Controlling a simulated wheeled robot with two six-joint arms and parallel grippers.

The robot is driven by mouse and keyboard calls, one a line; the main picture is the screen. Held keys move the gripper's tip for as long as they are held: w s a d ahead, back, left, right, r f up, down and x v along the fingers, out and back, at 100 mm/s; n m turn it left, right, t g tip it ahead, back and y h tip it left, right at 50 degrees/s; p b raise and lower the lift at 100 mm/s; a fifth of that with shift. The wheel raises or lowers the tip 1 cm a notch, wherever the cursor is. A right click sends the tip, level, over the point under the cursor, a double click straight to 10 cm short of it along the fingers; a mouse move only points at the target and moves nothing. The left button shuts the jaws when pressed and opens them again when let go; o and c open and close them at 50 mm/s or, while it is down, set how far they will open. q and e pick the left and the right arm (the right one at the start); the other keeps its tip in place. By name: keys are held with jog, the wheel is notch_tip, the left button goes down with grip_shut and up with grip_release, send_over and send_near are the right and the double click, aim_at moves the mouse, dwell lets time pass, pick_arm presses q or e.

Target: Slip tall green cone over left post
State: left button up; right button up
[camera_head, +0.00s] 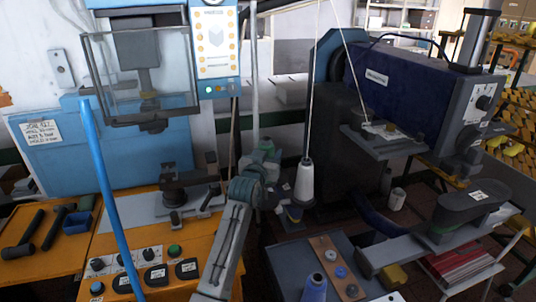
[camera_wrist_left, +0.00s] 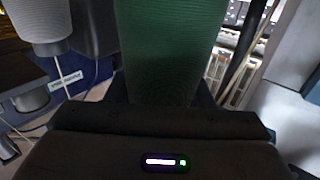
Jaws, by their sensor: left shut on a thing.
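A dark green cone (camera_wrist_left: 170,50) fills the upper middle of the left wrist view, close to the camera. My left gripper (camera_wrist_left: 165,100) is shut on it; the ends of the cone are out of that view. In the head view my left gripper (camera_head: 283,203) is near the centre, left of a white cone (camera_head: 305,185). A pale green shape (camera_head: 264,156) shows just above my wrist there; I cannot tell whether it is the held cone. I cannot make out the left post clearly. My right gripper is not in view.
A grey table (camera_head: 290,258) at lower centre bears a blue cone (camera_head: 315,288) and a brown board (camera_head: 324,248) with small round parts. A dark blue machine (camera_head: 412,85) stands at right. An orange bench (camera_head: 185,268) and a blue press (camera_head: 65,148) are at left.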

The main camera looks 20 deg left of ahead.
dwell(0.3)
pick_arm(q)
jog(key=shift+f, duration=0.15)
dwell(0.3)
jog(key=shift+f, duration=0.55)
jog(key=shift+f+b, duration=0.85)
jog(key=shift+f, duration=0.5)
jog(key=shift+f+b, duration=0.7)
jog(key=shift+f, duration=0.65)
jog(key=shift+f, duration=0.15)
jog(key=o, duration=1.2)
